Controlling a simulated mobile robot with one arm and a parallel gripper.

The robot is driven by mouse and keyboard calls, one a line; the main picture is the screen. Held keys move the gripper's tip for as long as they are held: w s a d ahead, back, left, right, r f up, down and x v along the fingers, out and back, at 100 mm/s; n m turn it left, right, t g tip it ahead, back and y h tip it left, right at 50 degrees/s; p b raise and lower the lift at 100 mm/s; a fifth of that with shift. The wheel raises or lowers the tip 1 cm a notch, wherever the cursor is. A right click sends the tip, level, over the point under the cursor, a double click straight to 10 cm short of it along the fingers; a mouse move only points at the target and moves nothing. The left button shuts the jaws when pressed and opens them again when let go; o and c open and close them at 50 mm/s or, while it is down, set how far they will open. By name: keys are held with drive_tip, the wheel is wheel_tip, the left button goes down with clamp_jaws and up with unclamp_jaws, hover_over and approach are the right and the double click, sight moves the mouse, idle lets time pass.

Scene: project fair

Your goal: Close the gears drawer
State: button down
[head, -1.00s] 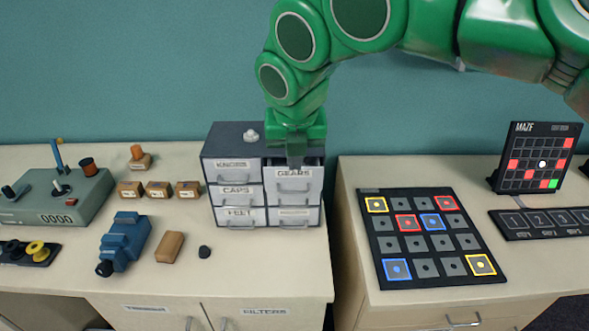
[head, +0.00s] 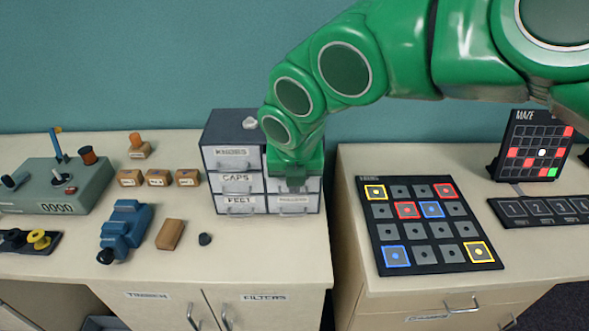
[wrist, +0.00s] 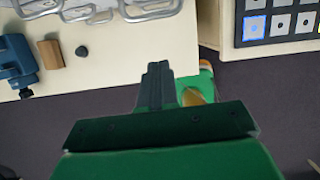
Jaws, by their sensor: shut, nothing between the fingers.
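The small grey drawer cabinet (head: 228,130) stands on the left counter, with labelled drawers in two columns. My green gripper (head: 291,184) is in front of the right column. My gripper and wrist hide the top right spot, where the GEARS drawer showed earlier, so I cannot tell how far out that drawer is. KNOBS (head: 231,158), CAPS (head: 236,183) and FEET (head: 240,204) show at left. In the wrist view my gripper fingers (wrist: 158,72) are together and empty, just below a metal drawer handle (wrist: 152,10).
A white knob (head: 250,123) sits on the cabinet top. A gap separates the right counter, which holds a tile board (head: 428,259).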

drive_tip(key=shift+w+f, duration=0.4)
drive_tip(key=shift+w, duration=0.35)
drive_tip(key=shift+w+f, duration=0.35)
drive_tip(key=shift+w, duration=0.35)
drive_tip(key=shift+w+f, duration=0.4)
drive_tip(key=shift+w, duration=0.35)
